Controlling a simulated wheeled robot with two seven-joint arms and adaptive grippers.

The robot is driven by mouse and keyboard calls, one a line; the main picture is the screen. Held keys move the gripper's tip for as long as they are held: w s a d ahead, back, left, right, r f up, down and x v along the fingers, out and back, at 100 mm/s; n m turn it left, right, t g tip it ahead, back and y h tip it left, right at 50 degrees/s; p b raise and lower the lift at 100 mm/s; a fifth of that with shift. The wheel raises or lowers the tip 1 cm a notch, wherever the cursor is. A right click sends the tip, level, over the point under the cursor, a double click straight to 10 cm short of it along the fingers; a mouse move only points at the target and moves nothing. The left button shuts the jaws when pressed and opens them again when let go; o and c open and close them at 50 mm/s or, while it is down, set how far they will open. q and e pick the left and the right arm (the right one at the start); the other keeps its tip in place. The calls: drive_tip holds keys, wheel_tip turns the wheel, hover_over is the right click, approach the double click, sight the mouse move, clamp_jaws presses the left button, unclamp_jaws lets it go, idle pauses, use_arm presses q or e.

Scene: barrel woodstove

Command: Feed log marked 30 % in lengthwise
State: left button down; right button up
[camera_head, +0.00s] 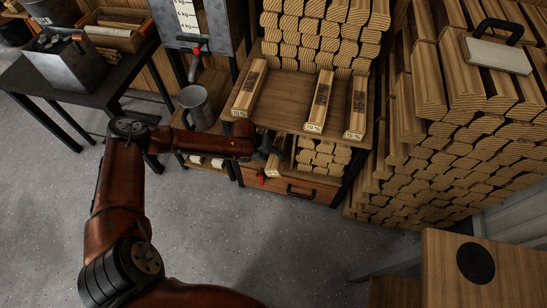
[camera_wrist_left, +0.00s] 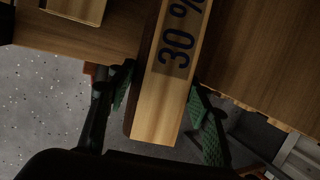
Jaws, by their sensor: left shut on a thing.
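The log marked 30 % (camera_wrist_left: 160,108) fills the middle of the left wrist view, its dark "30 %" print towards the top and its near end bare. My left gripper (camera_wrist_left: 166,84) is shut on it, with a green-padded finger on each side. In the head view my left gripper (camera_head: 266,151) is at the front edge of the wooden shelf, low and dark, and the held log is mostly hidden there. My right gripper is not in view. No stove opening shows.
Three other marked logs lie on the shelf top (camera_head: 283,105): a left one (camera_head: 249,90), a middle one (camera_head: 319,102) and a right one (camera_head: 357,108). A large log stack (camera_head: 430,140) stands right. A metal mug (camera_head: 196,104) stands left. Grey floor (camera_head: 240,220) is open in front.

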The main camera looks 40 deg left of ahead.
use_arm(q)
drive_tip(key=shift+w+f, duration=0.1)
drive_tip(key=shift+f, duration=0.35)
idle(0.3)
drive_tip(key=c, duration=1.2)
unclamp_jaws()
drive_tip(key=shift+c, duration=0.2)
drive_tip(key=o, duration=0.3)
drive_tip(key=shift+o, duration=0.6)
drive_tip(key=shift+f, duration=0.15)
drive_tip(key=shift+o, duration=1.1)
